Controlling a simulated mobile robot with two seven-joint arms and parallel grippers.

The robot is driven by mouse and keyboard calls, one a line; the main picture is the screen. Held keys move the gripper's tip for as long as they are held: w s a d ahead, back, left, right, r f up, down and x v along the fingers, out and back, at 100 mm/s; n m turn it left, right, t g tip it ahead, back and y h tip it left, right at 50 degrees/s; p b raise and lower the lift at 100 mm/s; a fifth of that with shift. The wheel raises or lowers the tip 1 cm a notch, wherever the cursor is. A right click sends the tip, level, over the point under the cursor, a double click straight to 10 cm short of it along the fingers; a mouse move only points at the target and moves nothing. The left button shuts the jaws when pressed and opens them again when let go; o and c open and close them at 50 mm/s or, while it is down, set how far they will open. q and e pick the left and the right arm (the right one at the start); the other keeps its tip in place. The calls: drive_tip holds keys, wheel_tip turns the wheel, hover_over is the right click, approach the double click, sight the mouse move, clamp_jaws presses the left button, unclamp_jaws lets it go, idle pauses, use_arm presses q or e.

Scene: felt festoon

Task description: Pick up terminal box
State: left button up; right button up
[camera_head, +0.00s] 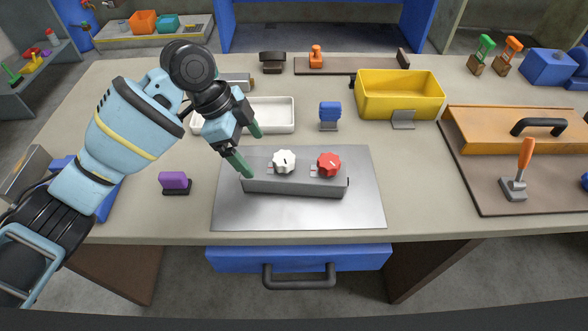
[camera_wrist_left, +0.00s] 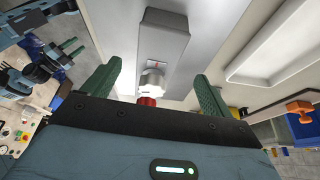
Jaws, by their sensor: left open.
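The grey box with a white knob (camera_head: 284,161) and a red knob (camera_head: 329,164), which I take as the terminal box (camera_head: 296,187), lies on a metal plate (camera_head: 355,215) near the table's front edge. My left gripper (camera_head: 254,156) is open above the box's left end, its green fingers apart and empty. In the left wrist view the box (camera_wrist_left: 165,42) shows between and beyond the fingers, with the white knob (camera_wrist_left: 152,82) and part of the red knob. Another gripper with green fingers, seemingly my right, shows small at that view's left; its opening is unclear.
A white tray (camera_head: 270,105) stands behind the box, a blue block (camera_head: 330,112) and a yellow bin (camera_head: 400,92) further right. A purple block (camera_head: 174,181) lies left of the plate. An orange-handled lever (camera_head: 521,172) stands on a brown board at right.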

sight(262, 168)
use_arm(q)
drive_tip(key=shift+s+d+f, duration=0.1)
drive_tip(key=shift+d+f, duration=0.1)
drive_tip(key=shift+f, duration=0.3)
drive_tip(key=shift+d+f, duration=0.15)
drive_tip(key=shift+f, duration=0.25)
drive_tip(key=shift+d+f, duration=0.1)
drive_tip(key=shift+f, duration=0.2)
drive_tip(key=shift+d+f, duration=0.1)
drive_tip(key=shift+f, duration=0.25)
drive_tip(key=x, duration=0.4)
drive_tip(key=shift+s+f, duration=0.1)
drive_tip(key=shift+f, duration=0.2)
drive_tip(key=shift+r, duration=0.1)
drive_tip(key=c, duration=1.2)
use_arm(e)
drive_tip(key=shift+s, duration=0.1)
